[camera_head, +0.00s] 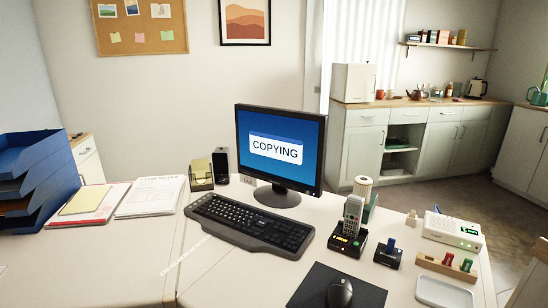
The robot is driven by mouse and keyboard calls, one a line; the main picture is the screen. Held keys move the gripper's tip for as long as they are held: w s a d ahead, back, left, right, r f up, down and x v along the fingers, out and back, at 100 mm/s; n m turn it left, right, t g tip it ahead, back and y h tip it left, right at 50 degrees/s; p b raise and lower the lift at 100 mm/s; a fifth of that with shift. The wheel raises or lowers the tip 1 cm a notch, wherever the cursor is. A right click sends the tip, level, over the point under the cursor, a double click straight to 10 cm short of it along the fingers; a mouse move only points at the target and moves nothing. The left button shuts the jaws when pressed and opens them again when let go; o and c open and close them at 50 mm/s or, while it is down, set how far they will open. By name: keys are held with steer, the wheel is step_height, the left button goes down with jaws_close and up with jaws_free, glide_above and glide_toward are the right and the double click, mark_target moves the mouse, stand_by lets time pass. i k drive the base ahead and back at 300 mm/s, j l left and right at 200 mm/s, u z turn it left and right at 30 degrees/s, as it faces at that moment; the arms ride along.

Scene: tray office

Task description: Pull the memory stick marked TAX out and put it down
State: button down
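A small blue stick (391,244) stands upright in a dark dock (387,258) on the right part of the desk. A red stick (448,258) and a green stick (467,265) stand upright in a light wooden holder (430,265) to its right. No label on any stick is readable, so I cannot tell which one is marked TAX. The monitor (280,148) shows the word COPYING on a blue screen. My gripper is not in view.
A cordless phone (352,216) stands in its cradle left of the dock. A pale shallow tray (444,292) lies empty in front. A mouse (339,293) rests on a dark mat (308,290); a keyboard (250,224) is left.

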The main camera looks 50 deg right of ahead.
mark_target(392, 242)
steer(key=z, duration=1.6)
